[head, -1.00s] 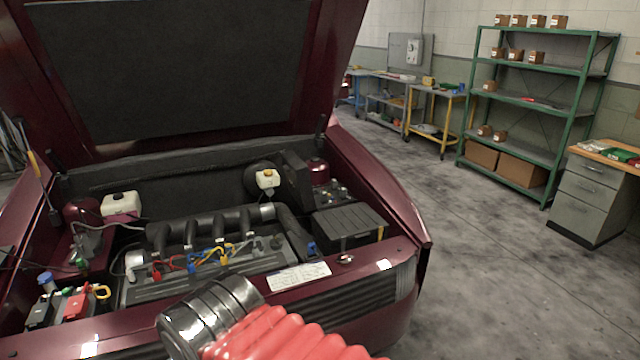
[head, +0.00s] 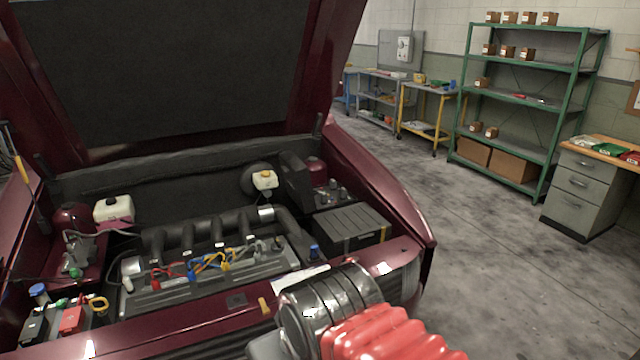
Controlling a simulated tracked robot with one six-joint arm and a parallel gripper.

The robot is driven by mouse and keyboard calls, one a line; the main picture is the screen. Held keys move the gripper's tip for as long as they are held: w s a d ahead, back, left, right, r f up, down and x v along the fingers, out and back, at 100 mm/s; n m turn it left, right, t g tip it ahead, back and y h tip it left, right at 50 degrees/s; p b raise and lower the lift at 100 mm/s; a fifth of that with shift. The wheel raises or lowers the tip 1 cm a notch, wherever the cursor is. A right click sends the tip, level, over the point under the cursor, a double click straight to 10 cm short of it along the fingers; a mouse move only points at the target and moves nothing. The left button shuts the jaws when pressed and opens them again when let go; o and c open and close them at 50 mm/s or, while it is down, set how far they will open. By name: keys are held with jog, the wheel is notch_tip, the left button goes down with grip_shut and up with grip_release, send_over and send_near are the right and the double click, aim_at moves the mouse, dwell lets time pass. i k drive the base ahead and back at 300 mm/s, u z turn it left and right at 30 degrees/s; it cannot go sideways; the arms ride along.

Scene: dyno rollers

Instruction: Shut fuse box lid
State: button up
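A dark upright panel (head: 295,178), which looks like the raised fuse box lid, stands at the right rear of the engine bay. Just right of it, an open box with small dark blocks (head: 332,196) looks like the fuse box. The lid stands steeply up, clear of the box. My gripper itself is not in view.
The raised hood (head: 170,70) hangs over the bay. A ribbed black box (head: 345,225) sits in front of the fuse box. The engine (head: 200,260) fills the middle; a white-capped reservoir (head: 264,181) stands left of the lid. The floor right of the car is clear.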

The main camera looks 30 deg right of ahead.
aim_at(297, 175)
jog(key=z, duration=0.65)
jog(key=i, duration=1.15)
jog(key=u, duration=0.45)
